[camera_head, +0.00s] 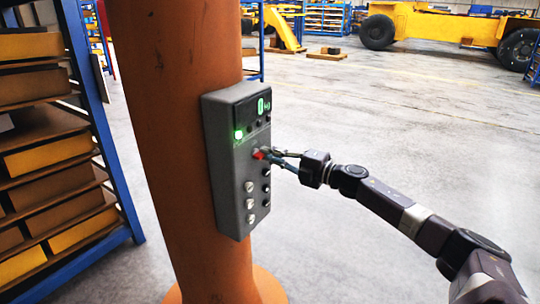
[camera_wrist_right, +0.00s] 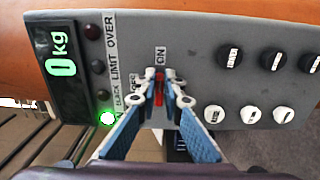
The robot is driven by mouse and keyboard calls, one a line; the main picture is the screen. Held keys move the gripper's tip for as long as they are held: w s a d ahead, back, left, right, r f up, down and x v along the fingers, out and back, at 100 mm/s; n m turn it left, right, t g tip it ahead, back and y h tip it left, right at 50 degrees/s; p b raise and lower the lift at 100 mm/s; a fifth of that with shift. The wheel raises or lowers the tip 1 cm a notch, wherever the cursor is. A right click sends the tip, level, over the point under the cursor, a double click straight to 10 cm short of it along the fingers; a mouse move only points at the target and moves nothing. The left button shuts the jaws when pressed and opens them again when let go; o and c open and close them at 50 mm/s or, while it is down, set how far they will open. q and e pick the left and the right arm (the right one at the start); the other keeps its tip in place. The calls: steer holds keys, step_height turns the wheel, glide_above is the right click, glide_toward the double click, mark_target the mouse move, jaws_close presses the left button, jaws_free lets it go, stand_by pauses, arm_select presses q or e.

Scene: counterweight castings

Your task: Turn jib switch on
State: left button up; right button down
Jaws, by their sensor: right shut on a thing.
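The grey control box (camera_head: 222,168) is mounted on an orange column. Its red jib switch (camera_head: 258,154) sits about mid-height on the front face. In the right wrist view the red switch (camera_wrist_right: 159,84) stands between the two blue fingers, just below the "ON" label. An "OFF" label beside it is partly hidden by a finger. My right gripper (camera_head: 272,156) reaches the box from the right, its fingertips (camera_wrist_right: 160,97) shut on the switch. Which way the switch is set I cannot tell. My left gripper is not in view.
The display (camera_wrist_right: 62,68) reads 0 kg, with a green light (camera_wrist_right: 107,118) lit beside it. Black and white buttons (camera_wrist_right: 250,115) lie close by on the panel. A blue rack (camera_head: 100,115) of castings stands left of the orange column (camera_head: 165,120). Floor on the right is open.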

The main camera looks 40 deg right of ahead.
steer(key=c, duration=2.1)
jaws_free()
steer(key=shift+d, duration=0.1)
steer(key=shift+s+f, duration=0.1)
steer(key=shift+v, duration=5.9)
